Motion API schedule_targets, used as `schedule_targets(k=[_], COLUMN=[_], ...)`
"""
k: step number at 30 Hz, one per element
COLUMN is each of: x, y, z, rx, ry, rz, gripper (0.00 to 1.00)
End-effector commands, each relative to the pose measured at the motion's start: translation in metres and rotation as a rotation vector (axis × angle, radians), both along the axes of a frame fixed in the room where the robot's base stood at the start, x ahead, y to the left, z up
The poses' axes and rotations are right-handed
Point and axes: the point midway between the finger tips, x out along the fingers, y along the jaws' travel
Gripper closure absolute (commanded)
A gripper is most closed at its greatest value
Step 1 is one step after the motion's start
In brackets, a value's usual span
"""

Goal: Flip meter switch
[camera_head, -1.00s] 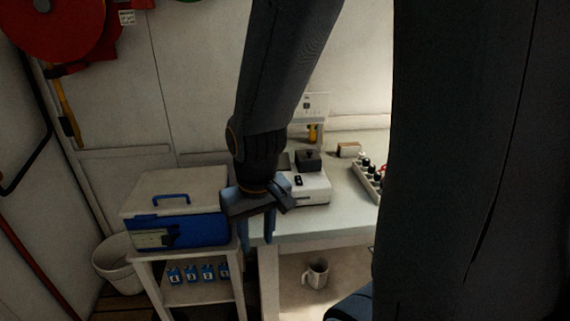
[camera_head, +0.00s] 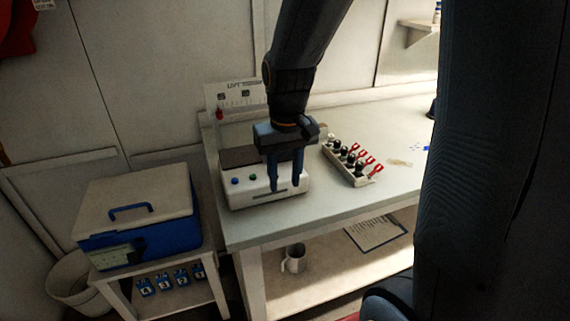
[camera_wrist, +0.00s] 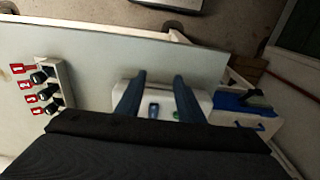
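A white boxy device (camera_head: 262,200) with a dark top sits at the near left end of the table. A blue button (camera_head: 236,181) and a green button (camera_head: 252,178) show on its front. I take it for the meter, but cannot tell which part is its switch. My gripper (camera_head: 285,188) is open and empty, fingers pointing down in front of the device, hiding its right side. Contact is not clear. In the wrist view the fingers (camera_wrist: 157,100) are spread, with the device (camera_wrist: 160,88) between and beyond them. The blue button (camera_wrist: 154,110) shows between them, the green one (camera_wrist: 176,114) by one finger.
A white rack (camera_head: 352,168) with dark-capped vials and red tags stands right of the device. A small sign panel (camera_head: 236,95) stands behind it. A blue cooler (camera_head: 140,225) is on a low stand at left. A mug (camera_head: 294,258) and clipboard (camera_head: 375,232) lie on the lower shelf.

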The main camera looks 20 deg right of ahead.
Motion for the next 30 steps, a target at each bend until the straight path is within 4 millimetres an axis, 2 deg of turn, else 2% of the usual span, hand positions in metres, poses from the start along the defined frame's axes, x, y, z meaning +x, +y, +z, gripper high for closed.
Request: schedule_targets(k=[1,4,6,10,14,24,30], x=[0.021,0.051,0.066,0.079,0.081,0.080,0.080], y=[0.000,-0.001,-0.001,-0.002,-0.002,-0.003,-0.003], z=[0.012,0.030,0.040,0.047,0.037,-0.013,-0.027], rx=[0.000,-0.001,-0.001,-0.001,-0.001,-0.001,-0.001], ry=[0.012,0.038,0.051,0.069,0.074,0.073,0.071], rz=[0.000,-0.001,-0.002,-0.003,-0.004,-0.004,-0.004], gripper=[0.66,0.66,0.66,0.66,0.66,0.66,0.66])
